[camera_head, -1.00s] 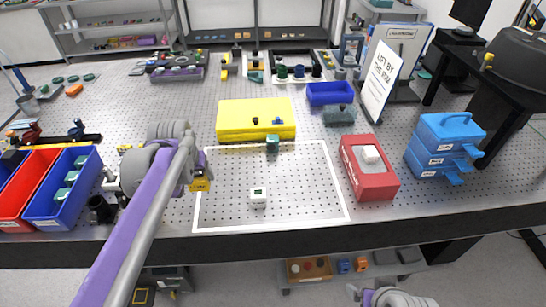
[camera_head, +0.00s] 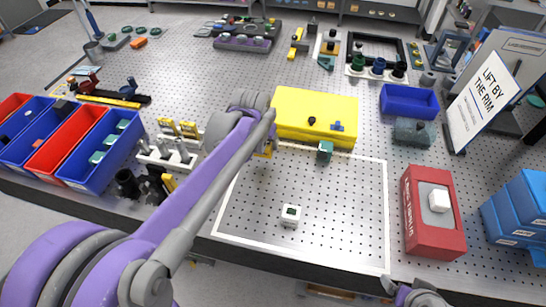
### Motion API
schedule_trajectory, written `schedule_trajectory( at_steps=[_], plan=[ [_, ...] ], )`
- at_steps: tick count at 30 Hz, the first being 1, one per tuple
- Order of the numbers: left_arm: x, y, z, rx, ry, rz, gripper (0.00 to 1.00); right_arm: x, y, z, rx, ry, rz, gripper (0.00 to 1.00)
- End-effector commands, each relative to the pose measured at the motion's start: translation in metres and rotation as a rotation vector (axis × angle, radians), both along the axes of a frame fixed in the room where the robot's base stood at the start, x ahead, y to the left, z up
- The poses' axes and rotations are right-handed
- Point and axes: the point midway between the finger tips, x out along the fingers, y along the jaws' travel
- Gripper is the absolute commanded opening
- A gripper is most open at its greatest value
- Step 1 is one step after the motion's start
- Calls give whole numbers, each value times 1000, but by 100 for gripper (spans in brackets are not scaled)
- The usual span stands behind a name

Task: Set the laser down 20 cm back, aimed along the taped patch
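The taped patch (camera_head: 345,235) is a white outline on the perforated table. My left gripper (camera_head: 264,143) is near its back left corner, beside the yellow case. A small yellow-and-dark block (camera_head: 266,150), which may be the laser, shows at the gripper's tip and appears held; the arm hides most of it and the fingers. A small white device (camera_head: 290,214) with a dark screen stands inside the patch toward the front. A teal piece (camera_head: 325,151) stands at the back tape line. Only a piece of my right arm or gripper (camera_head: 408,291) shows at the bottom edge; its fingers are unclear.
The yellow case (camera_head: 318,103) lies behind the patch. A red box (camera_head: 421,235) with a white cube and blue stacked boxes (camera_head: 520,207) stand to the right. Blue and red bins (camera_head: 75,150) stand at the left. Most of the patch is clear.

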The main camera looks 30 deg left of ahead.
Motion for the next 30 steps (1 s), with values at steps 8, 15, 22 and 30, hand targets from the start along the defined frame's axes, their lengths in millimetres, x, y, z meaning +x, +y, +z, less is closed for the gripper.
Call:
schedule_trajectory(
  at_steps=[8, 15, 22, 30],
  plan=[
    [1, 0, -31, 0, -1, 0, 0, -1, 0, -3, 0, 2, 0, 92],
    [1, 0, -48, 0, -2, 0, 0, -1, 0, -4, 0, 3, 0, 92],
    [1, 0, -48, 0, -2, 0, 0, -2, 0, -5, 0, 3, 0, 92],
    [1, 0, -51, 0, -1, 0, 100, -2, 0, -7, 0, 5, 0, 92]
  ],
)
